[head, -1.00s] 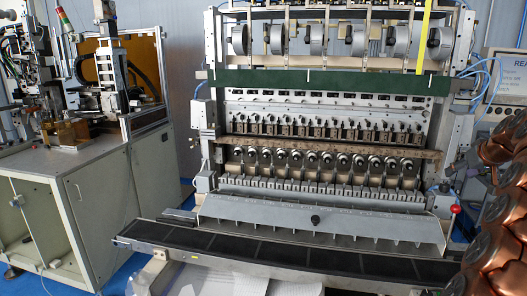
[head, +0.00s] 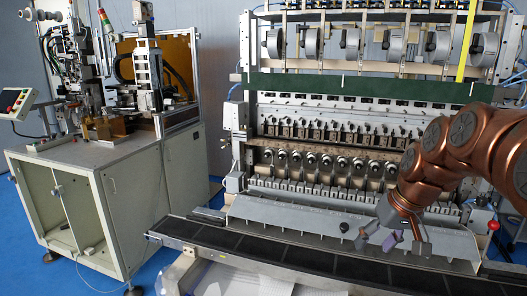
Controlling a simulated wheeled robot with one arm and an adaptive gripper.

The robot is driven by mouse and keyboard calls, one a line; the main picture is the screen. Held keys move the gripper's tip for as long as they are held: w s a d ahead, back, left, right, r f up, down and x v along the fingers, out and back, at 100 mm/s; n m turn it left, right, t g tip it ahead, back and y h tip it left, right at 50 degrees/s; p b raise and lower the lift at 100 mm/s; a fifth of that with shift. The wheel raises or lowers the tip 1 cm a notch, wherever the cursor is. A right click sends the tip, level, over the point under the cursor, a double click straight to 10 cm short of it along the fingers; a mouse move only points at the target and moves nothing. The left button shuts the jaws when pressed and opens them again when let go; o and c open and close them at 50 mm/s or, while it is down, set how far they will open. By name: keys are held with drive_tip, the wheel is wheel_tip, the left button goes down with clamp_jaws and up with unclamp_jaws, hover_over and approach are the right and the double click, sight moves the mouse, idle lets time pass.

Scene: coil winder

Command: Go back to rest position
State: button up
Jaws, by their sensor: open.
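My copper-coloured arm reaches in from the right edge in the head view. At its end, my gripper (head: 392,242) points down and is open, with no object seen between its fingers. It appears in front of the right part of the coil winder's long grey sloped cover (head: 290,219), above the dark front rail (head: 270,246). I cannot tell whether it touches either. The coil winder (head: 335,87) stands behind, with its rows of spindles (head: 310,162) partly hidden by my arm on the right.
A second machine on a pale cabinet (head: 125,200) stands at the left, with a small control screen (head: 12,100) on its left side. A red knob (head: 493,225) sits at the winder's right end, close to my arm. Blue floor (head: 35,240) shows at the left.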

drive_tip(key=s+a+f+g, duration=0.1)
drive_tip(key=s+a+f, duration=0.1)
drive_tip(key=s, duration=0.7)
drive_tip(key=s+a+f+g+h, duration=0.1)
drive_tip(key=s+f, duration=0.4)
drive_tip(key=s, duration=0.5)
drive_tip(key=s+a+f+g+h, duration=0.1)
drive_tip(key=s+a+f+g, duration=0.1)
drive_tip(key=s, duration=0.8)
wheel_tip(320, 180, down, 2)
drive_tip(key=shift+a+f+m+g+p, duration=0.15)
drive_tip(key=shift+a+m+g+p, duration=0.15)
drive_tip(key=shift+a+g+p, duration=0.25)
